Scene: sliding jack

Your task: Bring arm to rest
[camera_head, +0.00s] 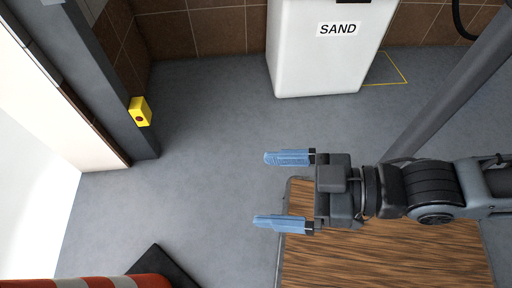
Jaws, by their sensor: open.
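My arm reaches in from the right edge, with its dark links and wrist lying across the picture. My gripper (284,190) points left, and its two blue fingers are spread wide apart with nothing between them. The gripper is above the far left corner of a wood-grain top (390,258), with the fingertips out past its left edge over the grey floor. No sliding jack can be made out in this view.
A white bin marked SAND (320,65) stands at the back by the brown tiled wall. A yellow box with a dark button (140,111) is on the grey post at left. An orange-and-white striped object (95,283) is at bottom left. Grey floor (200,190) is clear between.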

